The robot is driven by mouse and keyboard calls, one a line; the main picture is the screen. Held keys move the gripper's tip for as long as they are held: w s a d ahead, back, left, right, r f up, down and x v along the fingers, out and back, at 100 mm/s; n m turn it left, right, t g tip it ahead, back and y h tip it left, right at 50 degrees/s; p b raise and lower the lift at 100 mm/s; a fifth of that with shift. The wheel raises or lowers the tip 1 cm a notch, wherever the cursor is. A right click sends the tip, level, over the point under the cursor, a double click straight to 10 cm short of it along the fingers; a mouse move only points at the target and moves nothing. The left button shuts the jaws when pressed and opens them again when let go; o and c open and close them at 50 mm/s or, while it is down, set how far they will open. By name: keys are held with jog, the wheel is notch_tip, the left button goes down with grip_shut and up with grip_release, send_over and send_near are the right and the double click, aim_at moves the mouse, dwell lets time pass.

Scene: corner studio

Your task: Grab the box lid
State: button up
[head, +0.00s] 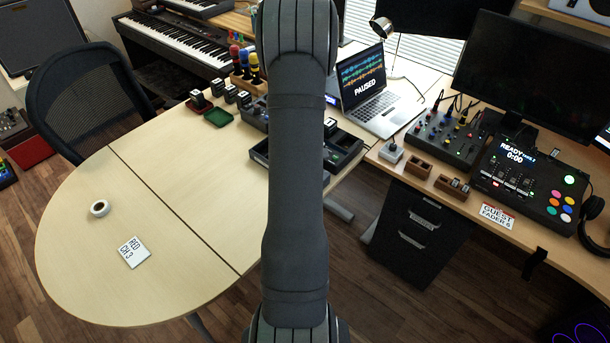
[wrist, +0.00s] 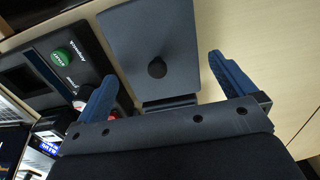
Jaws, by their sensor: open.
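The box lid (wrist: 150,35) is a flat dark grey-blue panel with a round black knob (wrist: 157,67) in the wrist view. It lies at top centre over the pale wood table. My gripper (wrist: 162,68) is open, with its two blue fingers apart on either side of the knob in the picture. Nothing is held between them. The gap in height between fingers and knob cannot be told. In the head view my arm covers the gripper, and I cannot make out the lid there.
A dark device with a green button (wrist: 63,58) lies left of the lid in the wrist view. In the head view, a black tray (head: 345,150) shows right of my arm, near the laptop (head: 375,105). A card (head: 134,252) and tape roll (head: 99,208) lie on the mostly clear left table (head: 170,190).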

jog(key=f, duration=0.4)
jog(key=shift+d+f, duration=0.2)
jog(key=shift+f, duration=0.05)
jog(key=c, duration=0.7)
jog(key=shift+c, duration=0.2)
jog(key=shift+r, duration=0.1)
